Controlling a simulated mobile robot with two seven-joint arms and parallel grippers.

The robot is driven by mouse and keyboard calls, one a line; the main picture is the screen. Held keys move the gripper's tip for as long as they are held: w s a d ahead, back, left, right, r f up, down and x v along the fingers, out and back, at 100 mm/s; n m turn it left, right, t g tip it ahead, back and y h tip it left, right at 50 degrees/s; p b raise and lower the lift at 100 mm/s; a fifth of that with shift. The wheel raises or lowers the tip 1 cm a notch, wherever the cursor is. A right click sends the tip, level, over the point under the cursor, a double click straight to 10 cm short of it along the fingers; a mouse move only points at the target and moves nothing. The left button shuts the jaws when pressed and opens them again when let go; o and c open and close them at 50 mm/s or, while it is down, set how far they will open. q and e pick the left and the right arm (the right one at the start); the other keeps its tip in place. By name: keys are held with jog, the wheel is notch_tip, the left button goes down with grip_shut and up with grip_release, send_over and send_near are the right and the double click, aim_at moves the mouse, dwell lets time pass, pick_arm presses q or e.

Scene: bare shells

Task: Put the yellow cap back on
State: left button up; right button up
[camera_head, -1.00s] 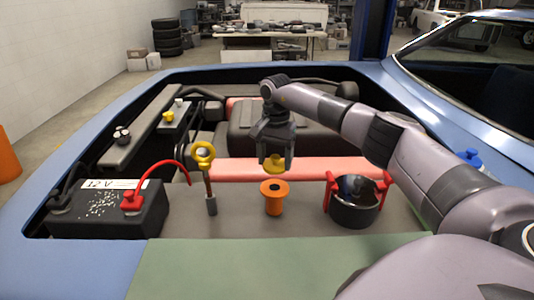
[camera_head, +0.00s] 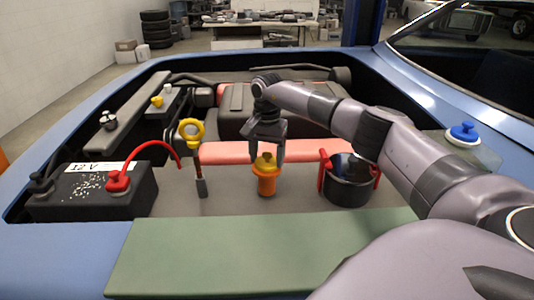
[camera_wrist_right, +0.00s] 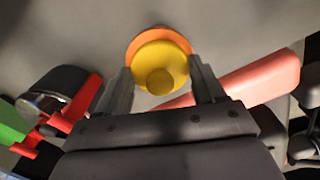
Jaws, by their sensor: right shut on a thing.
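The yellow cap (camera_head: 265,163) sits at the mouth of the orange filler neck (camera_head: 266,183) and appears to touch it, roughly upright. My right gripper (camera_head: 267,156) is above the neck, its fingers pointing down, shut on the cap. In the right wrist view, the cap (camera_wrist_right: 160,70) lies between the fingertips (camera_wrist_right: 161,78) and covers most of the orange neck's rim (camera_wrist_right: 144,36). My left gripper is not in view.
A yellow-ringed dipstick (camera_head: 190,132) stands left of the neck, a black pot with red handles (camera_head: 349,185) right. A black battery (camera_head: 90,195) with a red cable is far left. A green mat (camera_head: 250,255) lies in front, clear. A blue-topped item (camera_head: 463,134) stands right.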

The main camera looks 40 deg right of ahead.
jog(key=shift+a+r+p, duration=0.1)
jog(key=shift+r+p, duration=0.05)
jog(key=shift+p, duration=0.3)
dwell(1.1)
jog(key=shift+f, duration=0.2)
dwell(1.4)
jog(key=o, duration=1.2)
jog(key=shift+r+p, duration=0.1)
jog(key=shift+p, duration=0.2)
jog(key=shift+r+p, duration=1.95)
jog(key=shift+r, duration=0.5)
jog(key=shift+r+p, duration=0.3)
jog(key=shift+r, duration=0.65)
